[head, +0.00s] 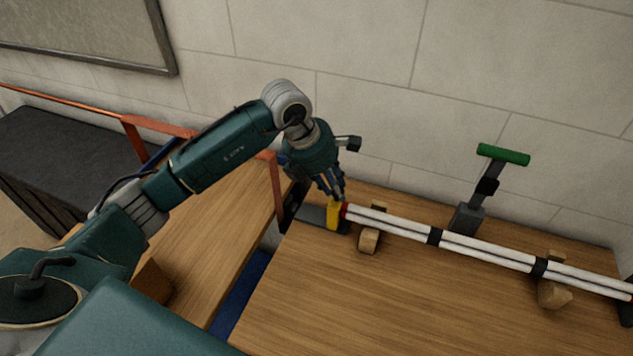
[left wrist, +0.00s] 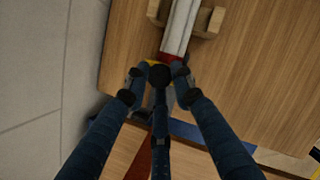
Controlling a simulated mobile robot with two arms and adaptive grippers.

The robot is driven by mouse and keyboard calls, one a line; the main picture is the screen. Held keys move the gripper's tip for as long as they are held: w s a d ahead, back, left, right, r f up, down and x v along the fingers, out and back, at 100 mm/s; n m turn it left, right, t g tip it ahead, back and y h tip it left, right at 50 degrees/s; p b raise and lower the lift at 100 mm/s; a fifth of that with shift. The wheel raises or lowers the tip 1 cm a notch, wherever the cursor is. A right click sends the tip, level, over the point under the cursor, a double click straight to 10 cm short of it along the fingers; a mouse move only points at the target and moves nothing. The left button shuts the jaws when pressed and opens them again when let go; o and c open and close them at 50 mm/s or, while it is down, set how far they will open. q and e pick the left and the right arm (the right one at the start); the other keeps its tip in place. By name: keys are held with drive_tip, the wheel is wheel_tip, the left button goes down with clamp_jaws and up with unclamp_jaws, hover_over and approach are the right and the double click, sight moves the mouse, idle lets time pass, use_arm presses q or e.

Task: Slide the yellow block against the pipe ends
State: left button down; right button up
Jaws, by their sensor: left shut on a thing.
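The yellow block (head: 334,216) stands at the left end of the pipes, on a dark flat rail (head: 309,214) on the wooden table. The white pipes (head: 397,226) lie side by side with black bands around them and red at their left ends. The block looks very close to the red ends; whether it touches cannot be told. My left gripper (head: 337,197) is shut on the yellow block from above. In the left wrist view the fingers (left wrist: 161,72) hide most of the block, with a little yellow showing beside the red ends. My right gripper is not in view.
Wooden cradles (head: 369,240) hold the pipes above the table (head: 400,300). A green-handled lever clamp (head: 503,155) stands behind the pipes. An orange rail (head: 277,188) and a second wooden surface lie at left. The front of the table is clear.

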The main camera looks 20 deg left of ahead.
use_arm(q)
drive_tip(key=c, duration=1.7)
unclamp_jaws()
drive_tip(key=shift+d, duration=0.1)
drive_tip(key=shift+c, duration=0.2)
drive_tip(key=shift+r, duration=0.15)
drive_tip(key=shift+s+a+r, duration=0.1)
drive_tip(key=shift+a+r, duration=0.1)
drive_tip(key=shift+r, duration=0.15)
drive_tip(key=v, duration=1.1)
drive_tip(key=shift+s, duration=0.1)
